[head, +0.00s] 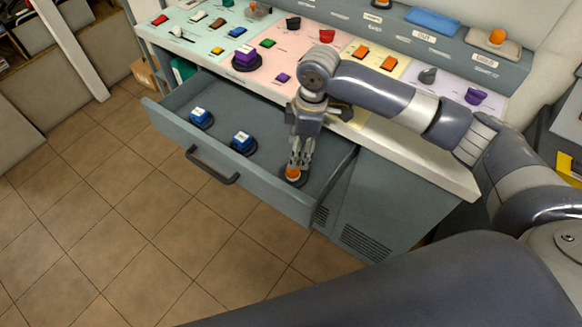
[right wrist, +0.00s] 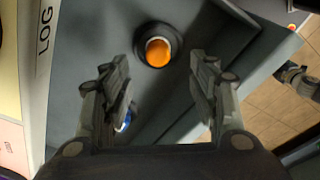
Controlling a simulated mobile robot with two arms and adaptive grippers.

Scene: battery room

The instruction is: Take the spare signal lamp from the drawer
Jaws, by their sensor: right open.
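The grey drawer (head: 262,192) stands pulled out below the worktop. An orange signal lamp with a dark round base (head: 292,174) is in its right front part. Two blue items with dark bases, a left one (head: 200,117) and a right one (head: 242,141), are also in the drawer. My right gripper (head: 298,164) points down just above the orange lamp. In the right wrist view the gripper (right wrist: 162,82) is open and empty. The orange lamp (right wrist: 158,50) lies between the lines of its fingers, a little beyond the tips. My left gripper is not in view.
A drawer handle (head: 210,168) sticks out in front. The tiled floor (head: 130,200) at the left is clear.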

